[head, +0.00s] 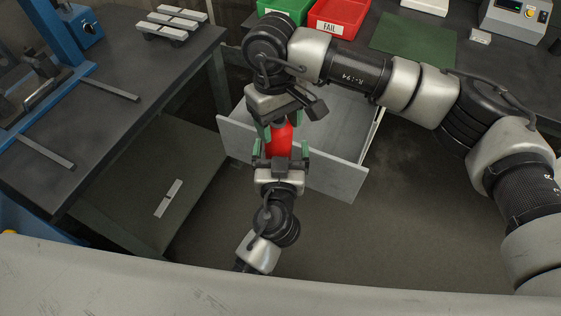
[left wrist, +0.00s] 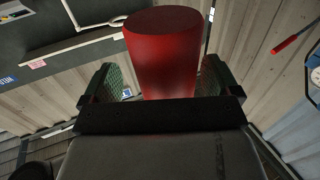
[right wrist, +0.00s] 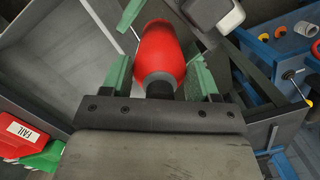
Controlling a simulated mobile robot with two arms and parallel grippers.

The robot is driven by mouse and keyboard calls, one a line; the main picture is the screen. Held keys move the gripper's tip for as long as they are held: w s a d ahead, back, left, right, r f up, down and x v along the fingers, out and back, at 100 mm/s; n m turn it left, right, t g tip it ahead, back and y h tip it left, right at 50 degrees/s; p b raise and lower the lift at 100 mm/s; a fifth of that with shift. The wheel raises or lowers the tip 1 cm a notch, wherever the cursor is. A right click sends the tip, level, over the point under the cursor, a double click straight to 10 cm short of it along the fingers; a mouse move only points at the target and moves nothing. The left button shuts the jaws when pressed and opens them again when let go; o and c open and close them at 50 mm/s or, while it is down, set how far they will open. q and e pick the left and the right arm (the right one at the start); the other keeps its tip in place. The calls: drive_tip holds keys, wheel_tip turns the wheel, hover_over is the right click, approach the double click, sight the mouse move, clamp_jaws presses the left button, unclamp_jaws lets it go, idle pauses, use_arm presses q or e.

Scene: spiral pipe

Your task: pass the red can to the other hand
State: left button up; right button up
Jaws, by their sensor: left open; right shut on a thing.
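The red can (head: 278,140) is held in the air between my two grippers in the head view. My right gripper (head: 278,124) comes from above and is shut on the can's upper end. My left gripper (head: 279,154) comes from below, open, with its green-padded fingers on either side of the lower end. In the left wrist view the can (left wrist: 165,55) stands between the open fingers, with gaps at both sides. In the right wrist view the can (right wrist: 160,55) lies between the right fingers.
An open grey drawer (head: 338,178) is behind and below the grippers. A red FAIL bin (head: 338,14), a green bin (head: 285,8) and a green mat (head: 412,36) are on the back bench. A dark bench (head: 100,95) with a blue press stands left.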

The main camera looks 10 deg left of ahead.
use_arm(q)
drive_tip(key=shift+w, duration=0.2)
drive_tip(key=c, duration=1.2)
use_arm(e)
drive_tip(key=shift+a, duration=0.1)
use_arm(q)
drive_tip(key=shift+d+r, duration=0.1)
use_arm(e)
drive_tip(key=o, duration=1.2)
drive_tip(key=shift+r, duration=0.1)
drive_tip(key=o, duration=0.3)
